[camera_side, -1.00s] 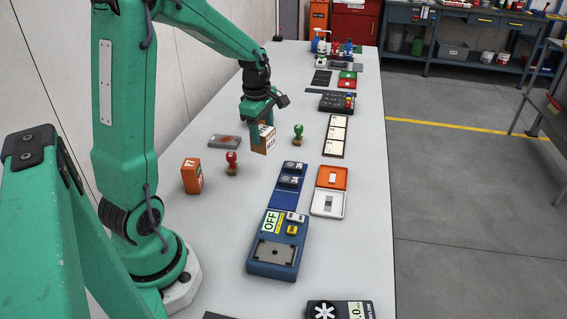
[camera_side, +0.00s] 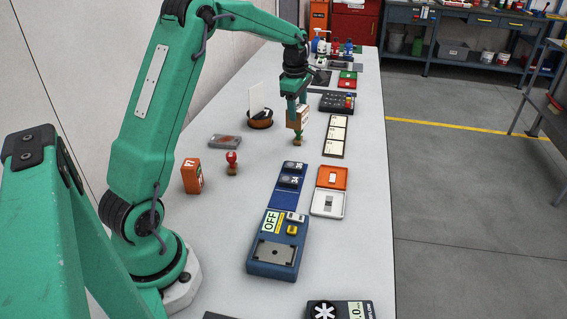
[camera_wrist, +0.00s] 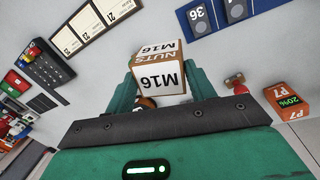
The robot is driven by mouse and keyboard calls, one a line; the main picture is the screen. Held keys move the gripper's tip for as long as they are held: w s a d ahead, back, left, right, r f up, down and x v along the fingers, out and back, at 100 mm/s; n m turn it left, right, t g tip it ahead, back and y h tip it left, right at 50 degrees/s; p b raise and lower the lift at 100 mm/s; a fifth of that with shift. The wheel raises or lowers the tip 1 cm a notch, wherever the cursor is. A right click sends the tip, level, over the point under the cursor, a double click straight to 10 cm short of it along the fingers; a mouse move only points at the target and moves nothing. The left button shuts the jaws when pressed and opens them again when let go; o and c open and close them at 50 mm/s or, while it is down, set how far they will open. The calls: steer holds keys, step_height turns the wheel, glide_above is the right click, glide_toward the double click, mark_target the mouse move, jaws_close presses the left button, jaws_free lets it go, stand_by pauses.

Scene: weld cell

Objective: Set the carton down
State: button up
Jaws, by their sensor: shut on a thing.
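The carton (camera_side: 300,119) is a small box with brown sides and white labels. In the wrist view its labels read M16 and NUTS (camera_wrist: 158,72). My gripper (camera_side: 297,107) points down and is shut on the carton, with a green finger on each side in the wrist view (camera_wrist: 163,86). The carton looks held above the table (camera_side: 225,262), but the gap below it is hard to judge. A small brown base (camera_side: 298,142) shows just under the carton; the green-topped stamp seen there before is mostly hidden.
A dark-framed tray with white label cells (camera_side: 335,137) lies right of the carton. A round brown stand with a white card (camera_side: 260,122) is to the left. A red-knobbed stamp (camera_side: 232,162) and an orange P7 box (camera_side: 191,176) stand nearer. A blue tray (camera_side: 289,180) lies in front.

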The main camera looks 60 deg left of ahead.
steer(key=w, duration=0.8)
steer(key=shift+w, duration=0.15)
steer(key=shift+w+f, duration=0.2)
steer(key=shift+w, duration=0.65)
steer(key=a+f, duration=0.2)
steer(key=a, duration=0.2)
steer(key=a+f, duration=0.2)
steer(key=a, duration=0.1)
steer(key=a+f, duration=0.3)
steer(key=a, duration=0.1)
steer(key=shift+w+a, duration=0.15)
steer(key=shift+a, duration=0.15)
steer(key=shift+f, duration=0.1)
steer(key=shift+f, duration=1.9)
steer(key=shift+f, duration=0.1)
